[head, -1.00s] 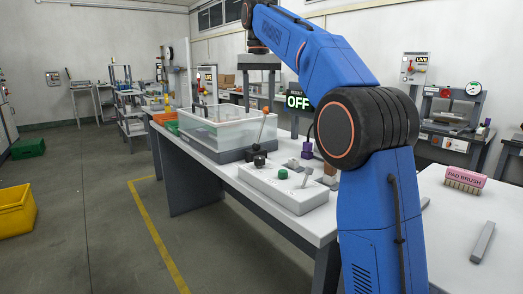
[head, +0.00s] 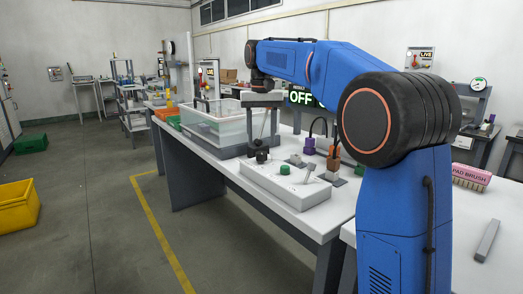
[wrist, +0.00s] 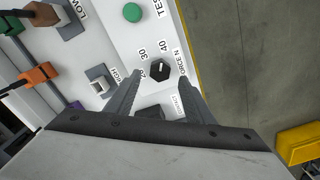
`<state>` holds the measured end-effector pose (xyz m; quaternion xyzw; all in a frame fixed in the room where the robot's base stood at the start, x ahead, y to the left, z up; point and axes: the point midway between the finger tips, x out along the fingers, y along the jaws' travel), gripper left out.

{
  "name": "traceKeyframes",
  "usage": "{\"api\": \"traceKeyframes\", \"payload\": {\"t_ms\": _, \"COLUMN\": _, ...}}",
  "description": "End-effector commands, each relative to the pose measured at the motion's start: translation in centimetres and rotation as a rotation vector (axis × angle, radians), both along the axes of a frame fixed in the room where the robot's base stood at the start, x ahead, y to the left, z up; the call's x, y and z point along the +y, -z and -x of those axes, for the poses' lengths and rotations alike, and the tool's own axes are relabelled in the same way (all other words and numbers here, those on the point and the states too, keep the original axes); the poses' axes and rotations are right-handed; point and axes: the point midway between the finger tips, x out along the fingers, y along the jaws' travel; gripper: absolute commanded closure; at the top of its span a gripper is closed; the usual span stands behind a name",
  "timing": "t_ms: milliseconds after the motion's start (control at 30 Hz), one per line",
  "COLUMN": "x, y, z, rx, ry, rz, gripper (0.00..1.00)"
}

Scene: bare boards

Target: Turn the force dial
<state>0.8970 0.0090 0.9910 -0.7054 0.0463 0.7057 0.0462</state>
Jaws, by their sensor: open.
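The force dial (wrist: 160,69) is a black faceted knob with a white pointer mark, beside printed numbers 20, 30 and 40 and the label "FORCE N". In the head view the dial (head: 261,157) stands on the white control panel (head: 290,189). My gripper (wrist: 158,80) is open and empty. In the wrist view its fingertips lie on either side of the dial. In the head view my gripper (head: 262,134) is above the panel, with its fingers pointing down; no contact with the dial shows. The pointer's exact reading is hard to tell.
A clear bin (head: 215,125) stands behind. Purple (head: 309,146) and orange (head: 333,152) connectors are to the right. A sign (head: 301,98) reads OFF.

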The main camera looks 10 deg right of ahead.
Motion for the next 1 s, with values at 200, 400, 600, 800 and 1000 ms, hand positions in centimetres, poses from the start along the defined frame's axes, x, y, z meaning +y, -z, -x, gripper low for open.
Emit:
{"api": "traceKeyframes", "payload": {"t_ms": 200, "x": 0.0, "y": 3.1, "z": 0.1, "rx": 0.001, "ry": 0.0, "rz": 0.0, "gripper": 0.52}}
{"api": "traceKeyframes", "payload": {"t_ms": 400, "x": 0.0, "y": 4.5, "z": 0.0, "rx": 0.0, "ry": 0.0, "rz": 0.0, "gripper": 0.52}}
{"api": "traceKeyframes", "payload": {"t_ms": 600, "x": 0.0, "y": 4.7, "z": 0.0, "rx": -0.001, "ry": 0.0, "rz": 0.0, "gripper": 0.52}}
{"api": "traceKeyframes", "payload": {"t_ms": 800, "x": 0.0, "y": 4.7, "z": 0.0, "rx": -0.001, "ry": 0.0, "rz": 0.0, "gripper": 0.71}}
{"api": "traceKeyframes", "payload": {"t_ms": 1000, "x": 0.0, "y": 4.7, "z": 0.0, "rx": 0.0, "ry": 0.0, "rz": 0.0, "gripper": 0.93}}
